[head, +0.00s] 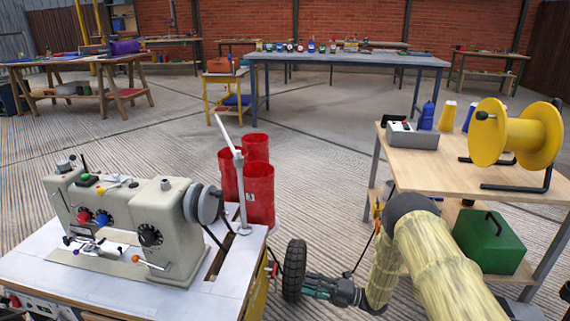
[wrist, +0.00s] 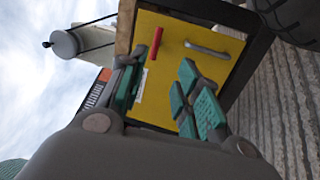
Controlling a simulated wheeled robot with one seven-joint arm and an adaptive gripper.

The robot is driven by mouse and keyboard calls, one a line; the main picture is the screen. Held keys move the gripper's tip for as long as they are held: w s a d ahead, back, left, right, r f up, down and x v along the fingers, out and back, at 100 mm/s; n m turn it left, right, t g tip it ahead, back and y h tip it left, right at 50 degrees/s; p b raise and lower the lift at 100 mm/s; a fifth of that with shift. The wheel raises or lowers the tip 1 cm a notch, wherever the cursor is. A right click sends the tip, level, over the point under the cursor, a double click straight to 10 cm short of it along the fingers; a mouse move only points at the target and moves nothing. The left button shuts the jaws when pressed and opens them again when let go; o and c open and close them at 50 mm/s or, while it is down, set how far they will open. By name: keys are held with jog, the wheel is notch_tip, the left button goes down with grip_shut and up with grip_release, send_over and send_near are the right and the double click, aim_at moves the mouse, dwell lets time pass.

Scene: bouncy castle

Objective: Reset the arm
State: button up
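My arm, in a pale yellow sleeve, enters the head view at the lower right, bends at a dark elbow and runs down and left. My gripper (head: 312,286) is low, to the right of the sewing table (head: 215,275) and close to a black tyre (head: 293,270). I cannot tell from the head view whether it touches the tyre. In the wrist view my gripper (wrist: 160,88) has its teal-padded fingers apart with nothing between them. Beyond them is a yellow panel (wrist: 188,62) with a red handle (wrist: 156,43) and a grey handle (wrist: 207,50).
A beige sewing machine (head: 150,225) stands on the sewing table. Red bins (head: 260,194) stand behind it. At right, a wooden table (head: 440,168) holds a yellow spool (head: 520,132), with a green case (head: 490,242) below. Open floor lies between the near tables and the back workbench (head: 345,60).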

jog(key=s+d+f+m+t+h, duration=0.1)
jog(key=s+d+f+m+h, duration=0.2)
jog(key=s+f+m+h, duration=0.55)
jog(key=s+d+f+m+t+h, duration=0.25)
jog(key=s+f+m+h, duration=0.3)
jog(key=s+m, duration=0.65)
jog(key=s+d+r+m+g+h, duration=0.2)
jog(key=s+d+m+g+h, duration=0.3)
jog(key=s, duration=0.9)
jog(key=s+d+r+m+g, duration=0.15)
jog(key=s+m+g, duration=0.25)
jog(key=s+m, duration=0.65)
notch_tip(320, 180, up, 37)
jog(key=s+n+p, duration=0.2)
jog(key=n+p, duration=0.1)
jog(key=p, duration=3.4)
jog(key=shift+a+r+t, duration=0.15)
jog(key=shift+a+t, duration=0.05)
jog(key=shift+t, duration=0.15)
